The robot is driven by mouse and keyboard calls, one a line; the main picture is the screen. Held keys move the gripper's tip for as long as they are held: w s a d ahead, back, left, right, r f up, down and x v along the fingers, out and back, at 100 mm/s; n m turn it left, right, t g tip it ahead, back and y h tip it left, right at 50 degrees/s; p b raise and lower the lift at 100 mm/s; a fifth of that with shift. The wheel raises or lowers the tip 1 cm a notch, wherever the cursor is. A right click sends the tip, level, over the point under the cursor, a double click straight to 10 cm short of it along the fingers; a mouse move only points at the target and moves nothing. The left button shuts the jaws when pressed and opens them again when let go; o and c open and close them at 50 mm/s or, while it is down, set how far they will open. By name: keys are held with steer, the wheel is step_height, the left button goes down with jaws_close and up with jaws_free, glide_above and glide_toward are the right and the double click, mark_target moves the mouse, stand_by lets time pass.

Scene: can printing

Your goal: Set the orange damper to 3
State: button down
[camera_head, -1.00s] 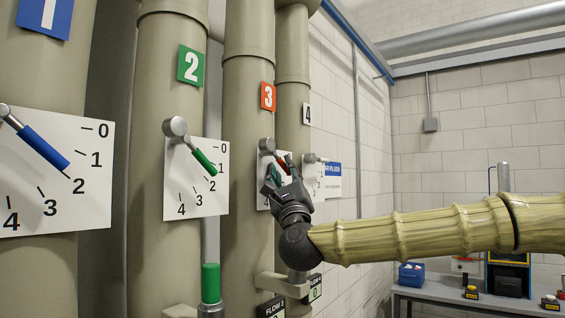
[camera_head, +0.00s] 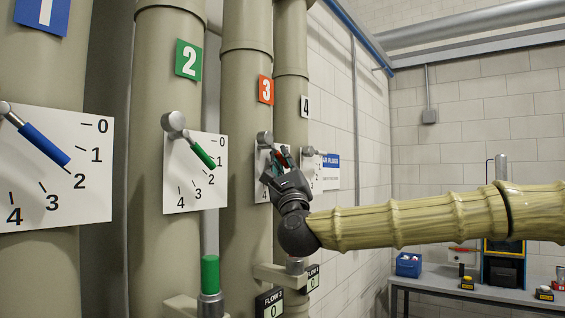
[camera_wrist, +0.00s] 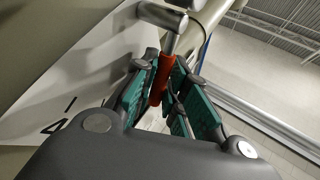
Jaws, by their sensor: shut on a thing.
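The orange damper is on the third pipe, under an orange sign with a 3 (camera_head: 265,90). Its white dial plate (camera_head: 262,160) is mostly hidden behind my gripper. The orange-red lever handle (camera_wrist: 161,78) hangs from a grey pivot (camera_head: 264,138) and points down, leaning right in the head view. My gripper (camera_head: 277,165) is at the dial with its green-padded fingers shut around the handle. In the wrist view the handle stands between the fingers of my gripper (camera_wrist: 160,95). A 4 shows on the plate at lower left; the other marks are hidden, so I cannot read the setting.
A blue lever (camera_head: 44,146) and a green lever (camera_head: 203,155) sit on neighbouring dials at left. The fourth pipe's dial (camera_head: 316,165) is close to the right of my gripper. A flow display (camera_head: 270,304) is below. A workbench (camera_head: 450,288) stands at right.

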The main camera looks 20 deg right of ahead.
steer(key=shift+s+a+y, duration=0.1)
steer(key=shift+a+y, duration=0.05)
steer(key=shift+y, duration=0.15)
stand_by(0.6)
steer(key=c, duration=1.8)
jaws_free()
steer(key=shift+c, duration=0.2)
steer(key=shift+o, duration=0.5)
steer(key=shift+a+r, duration=0.1)
steer(key=shift+a, duration=0.1)
steer(key=shift+d, duration=0.15)
steer(key=shift+s+f, duration=0.15)
steer(key=shift+f, duration=0.05)
steer(key=v, duration=1.1)
steer(key=shift+s+f, duration=0.15)
steer(key=shift+s, duration=0.1)
